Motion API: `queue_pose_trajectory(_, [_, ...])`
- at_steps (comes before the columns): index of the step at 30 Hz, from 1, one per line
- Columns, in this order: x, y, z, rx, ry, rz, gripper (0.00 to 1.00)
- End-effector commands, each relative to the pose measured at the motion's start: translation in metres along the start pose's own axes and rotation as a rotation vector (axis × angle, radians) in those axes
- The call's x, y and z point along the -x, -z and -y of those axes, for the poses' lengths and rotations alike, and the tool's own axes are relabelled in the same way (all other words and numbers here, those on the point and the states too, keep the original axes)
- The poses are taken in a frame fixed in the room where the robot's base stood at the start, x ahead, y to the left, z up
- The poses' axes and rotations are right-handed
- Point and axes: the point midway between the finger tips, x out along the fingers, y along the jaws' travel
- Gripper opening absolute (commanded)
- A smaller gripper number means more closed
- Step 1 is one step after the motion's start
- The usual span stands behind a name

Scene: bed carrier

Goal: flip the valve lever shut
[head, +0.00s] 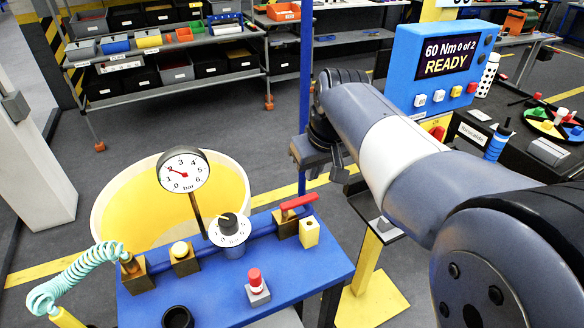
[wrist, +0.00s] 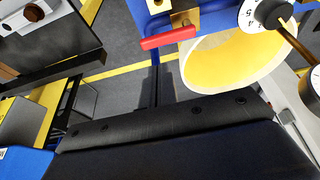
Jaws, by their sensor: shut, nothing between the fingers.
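The valve lever (head: 299,201) is a red handle on a brass valve body (head: 286,224) at the right end of the blue pipe on the blue bench (head: 318,262). The handle lies roughly along the pipe. In the wrist view the red lever (wrist: 168,38) is at the top centre, below the brass body (wrist: 184,19). My gripper (head: 336,172) is shut and empty, pointing down above and behind the lever, apart from it. Its fingertips are partly hard to make out. I cannot pick out the fingers in the wrist view.
A round gauge (head: 184,171) on a stalk and a white dial with a black knob (head: 229,229) stand left of the lever. A yellow-lined tub (head: 128,198) is behind. A blue READY display (head: 432,70) stands at the right.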

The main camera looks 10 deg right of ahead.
Motion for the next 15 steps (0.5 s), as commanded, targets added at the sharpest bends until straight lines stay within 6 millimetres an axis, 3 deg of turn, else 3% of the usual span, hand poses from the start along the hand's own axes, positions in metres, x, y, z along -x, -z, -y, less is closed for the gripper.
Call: queue_pose_trajectory(15, [-0.0006,0.0084,-0.0018,-0.014,0.004,-0.003,0.00])
